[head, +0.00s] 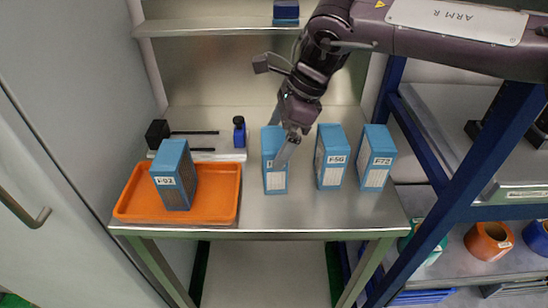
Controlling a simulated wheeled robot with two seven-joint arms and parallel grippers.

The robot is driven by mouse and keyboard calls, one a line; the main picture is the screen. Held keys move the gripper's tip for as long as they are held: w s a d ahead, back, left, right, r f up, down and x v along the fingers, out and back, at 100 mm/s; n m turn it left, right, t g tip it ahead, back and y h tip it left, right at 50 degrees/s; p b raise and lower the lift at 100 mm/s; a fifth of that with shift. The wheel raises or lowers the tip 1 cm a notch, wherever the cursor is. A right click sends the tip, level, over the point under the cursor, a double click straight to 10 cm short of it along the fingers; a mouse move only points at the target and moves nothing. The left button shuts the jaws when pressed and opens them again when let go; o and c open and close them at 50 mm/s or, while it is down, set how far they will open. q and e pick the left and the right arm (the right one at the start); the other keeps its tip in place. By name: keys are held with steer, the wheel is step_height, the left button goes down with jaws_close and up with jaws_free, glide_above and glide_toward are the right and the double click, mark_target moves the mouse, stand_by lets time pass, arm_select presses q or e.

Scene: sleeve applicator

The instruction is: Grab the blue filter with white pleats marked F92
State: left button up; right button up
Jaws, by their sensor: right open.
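A blue filter (176,156) with a label that seems to read F-92 stands upright in the orange tray (128,208) at the table's left; its pleated front looks dark grey. To its right another blue filter (275,183) with pale pleats stands on the bare table; its label starts with F, and the rest is hidden behind my finger. My right gripper (281,142) reaches down over this second filter, open, with one finger in front of its upper part. I cannot tell whether they touch. My left gripper is not in view.
Two more blue filters with pale pleats, marked F-56 (331,157) and apparently F-72 (376,158), stand to the right. A small blue bottle (239,132) and a black tool (158,134) are behind the tray. A shelf (215,28) hangs above; a blue rack (450,190) stands right.

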steer(key=x, duration=0.4)
steer(key=c, duration=0.9)
steer(key=shift+c, duration=0.3)
steer(key=shift+r, duration=0.1)
